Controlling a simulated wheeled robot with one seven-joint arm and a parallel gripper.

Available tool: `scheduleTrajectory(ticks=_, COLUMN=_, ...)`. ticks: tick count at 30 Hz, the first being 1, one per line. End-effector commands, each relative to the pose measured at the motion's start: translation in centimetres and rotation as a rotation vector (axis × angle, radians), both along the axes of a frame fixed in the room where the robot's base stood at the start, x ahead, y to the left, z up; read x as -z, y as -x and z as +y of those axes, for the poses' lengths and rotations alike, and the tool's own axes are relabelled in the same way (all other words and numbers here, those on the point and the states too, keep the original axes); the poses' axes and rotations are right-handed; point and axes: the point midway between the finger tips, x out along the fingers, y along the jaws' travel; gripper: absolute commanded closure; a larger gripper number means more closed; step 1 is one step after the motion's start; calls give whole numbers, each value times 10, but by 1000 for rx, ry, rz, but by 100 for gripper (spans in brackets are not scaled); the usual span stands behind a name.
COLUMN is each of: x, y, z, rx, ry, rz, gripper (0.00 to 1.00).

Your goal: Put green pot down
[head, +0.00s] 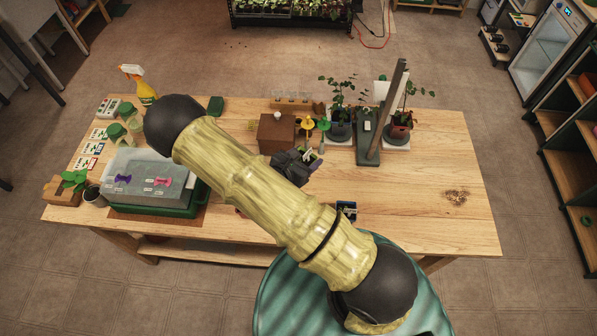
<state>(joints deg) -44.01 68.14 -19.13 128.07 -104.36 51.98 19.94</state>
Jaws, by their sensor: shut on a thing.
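My gripper (302,162) is dark and sits low over the middle of the wooden table, just in front of a brown box. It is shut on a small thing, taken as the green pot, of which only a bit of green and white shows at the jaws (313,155). My own arm and gripper hide most of it, so I cannot tell whether its base touches the table.
The brown box (276,132) stands behind my gripper, with yellow and green-topped items (323,125) beside it. Potted plants (341,131) and a leaning post (387,110) stand to the right. A lidded tray (150,178) is at left. The table's right side (445,185) is mostly clear.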

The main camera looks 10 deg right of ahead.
Motion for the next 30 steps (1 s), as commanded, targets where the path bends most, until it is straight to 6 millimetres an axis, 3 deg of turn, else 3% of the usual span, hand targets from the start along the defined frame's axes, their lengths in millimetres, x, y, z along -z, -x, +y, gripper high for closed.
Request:
scheduleTrajectory(ticks=11, x=6, y=-5, z=0, rx=8, ry=3, rz=-6, gripper=66)
scheduleTrajectory(ticks=30, x=51, y=-59, z=-6, rx=138, ry=21, rz=-21, gripper=66)
